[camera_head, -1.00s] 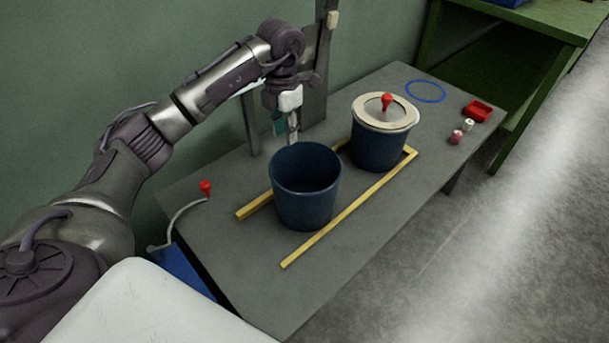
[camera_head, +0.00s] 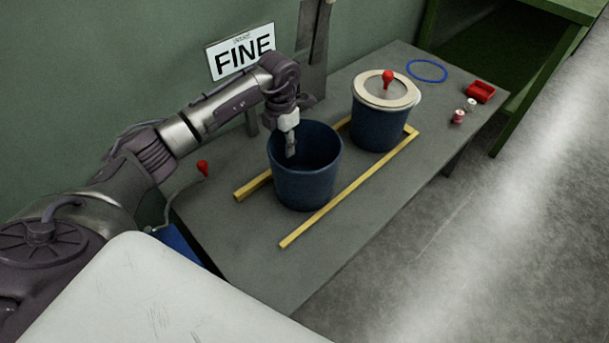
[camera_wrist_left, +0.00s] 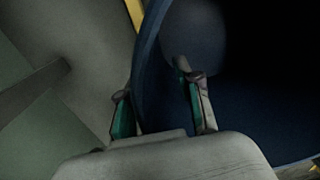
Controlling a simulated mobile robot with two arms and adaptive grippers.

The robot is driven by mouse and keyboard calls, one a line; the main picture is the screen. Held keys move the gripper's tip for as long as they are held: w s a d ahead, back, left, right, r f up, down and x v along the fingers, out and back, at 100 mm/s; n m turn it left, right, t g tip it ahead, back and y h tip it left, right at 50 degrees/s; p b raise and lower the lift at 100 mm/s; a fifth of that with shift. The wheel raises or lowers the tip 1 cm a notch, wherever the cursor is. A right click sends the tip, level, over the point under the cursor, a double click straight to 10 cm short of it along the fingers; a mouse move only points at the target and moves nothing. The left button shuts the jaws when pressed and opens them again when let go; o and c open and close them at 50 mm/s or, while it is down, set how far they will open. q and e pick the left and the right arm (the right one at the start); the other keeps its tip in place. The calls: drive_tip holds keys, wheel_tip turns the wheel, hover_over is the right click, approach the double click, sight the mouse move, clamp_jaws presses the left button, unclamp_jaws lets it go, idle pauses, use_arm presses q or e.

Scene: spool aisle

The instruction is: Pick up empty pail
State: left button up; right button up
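The empty pail (camera_head: 305,185) is dark blue and open-topped. It stands upright on the grey table, between two yellow strips. My left gripper (camera_head: 290,148) points down at the pail's left, back rim. In the left wrist view the gripper (camera_wrist_left: 160,108) is open, with one green-padded finger outside the pail (camera_wrist_left: 150,60) and the other inside it. The wall passes between the fingers, with gaps that look open. The pail's far side and floor are dark in that view. My right gripper is not in view.
A second blue pail (camera_head: 378,130) with a pale lid and red knob stands close behind, to the right. A grey upright post (camera_head: 313,45) stands beside my left wrist.

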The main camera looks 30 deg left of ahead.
use_arm(q)
drive_tip(key=shift+f, duration=0.6)
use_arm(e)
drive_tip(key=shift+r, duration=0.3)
use_arm(q)
clamp_jaws()
drive_tip(key=shift+r, duration=0.15)
